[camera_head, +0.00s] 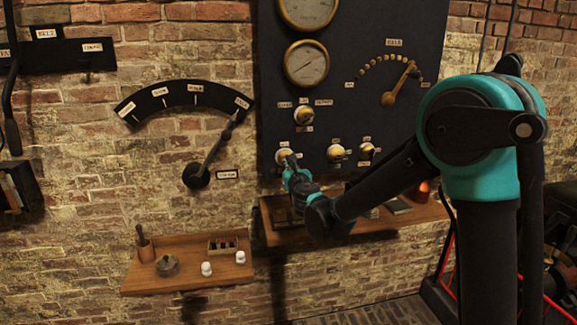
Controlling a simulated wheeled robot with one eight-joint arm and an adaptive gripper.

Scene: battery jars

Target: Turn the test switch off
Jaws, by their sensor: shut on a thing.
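A dark panel (350,100) on the brick wall carries several small brass switches with labels too small to read surely. My gripper (289,164) is at the left switch (282,157) of the bottom row and is shut on it. The gripper partly hides this switch, so its lever position cannot be told. Two more switches, the middle one (336,153) and the right one (367,151), sit in the same row. Another switch (304,115) sits above them. I cannot tell from the labels which one is the test switch.
Two round gauges (306,63) and a brass dial pointer (399,84) are higher on the panel. A large lever (213,152) with a dark arc scale is on the wall at left. A wooden shelf (190,284) holds small items; another shelf (268,231) runs below the panel.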

